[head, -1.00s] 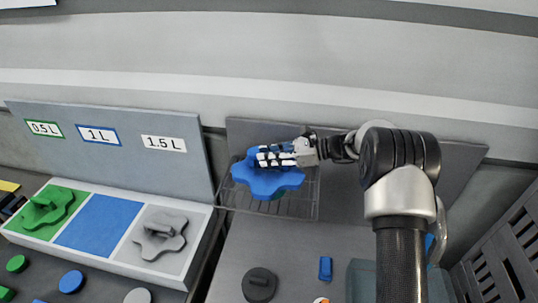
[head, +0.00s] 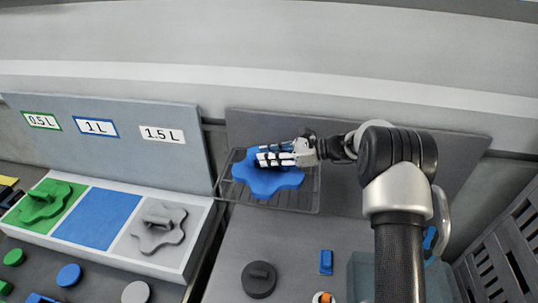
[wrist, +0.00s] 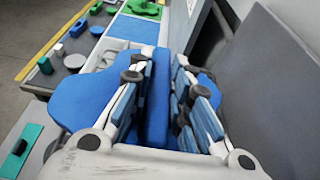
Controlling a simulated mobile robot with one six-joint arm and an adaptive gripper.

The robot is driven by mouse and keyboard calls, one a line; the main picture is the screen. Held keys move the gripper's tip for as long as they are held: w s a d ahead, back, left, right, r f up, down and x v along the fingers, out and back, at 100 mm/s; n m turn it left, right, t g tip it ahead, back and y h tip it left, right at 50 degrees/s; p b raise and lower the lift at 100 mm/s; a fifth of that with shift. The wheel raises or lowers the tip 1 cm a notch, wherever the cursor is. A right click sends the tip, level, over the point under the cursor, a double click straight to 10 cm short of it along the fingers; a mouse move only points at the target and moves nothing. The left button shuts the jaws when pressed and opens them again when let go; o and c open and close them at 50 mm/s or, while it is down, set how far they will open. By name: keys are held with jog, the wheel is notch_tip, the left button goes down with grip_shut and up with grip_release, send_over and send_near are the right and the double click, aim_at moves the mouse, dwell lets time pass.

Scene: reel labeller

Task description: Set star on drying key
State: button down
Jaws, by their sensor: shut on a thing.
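A blue star-shaped piece (head: 268,184) with an upright grip is at the wire rack (head: 308,196), in the middle of the head view. My gripper (head: 264,158) is shut on its grip, reaching in from the right. In the wrist view the grip (wrist: 157,95) stands between the finger pads, and the star's lobes (wrist: 85,100) spread on both sides. The star lies roughly level over the rack's bars. I cannot tell whether it touches them. I see nothing marked as a drying key.
A tray at left has a green star (head: 45,201), an empty blue field (head: 96,217) and a grey star (head: 159,228), under a board with volume labels (head: 96,127). A dark round knob (head: 258,279) and a small blue block (head: 326,262) lie in front. A grey crate (head: 505,250) stands right.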

jog(key=shift+f+b, duration=0.6)
jog(key=shift+f, duration=0.5)
jog(key=c, duration=1.7)
grip_release()
jog(key=shift+o, duration=1.4)
jog(key=v, duration=1.2)
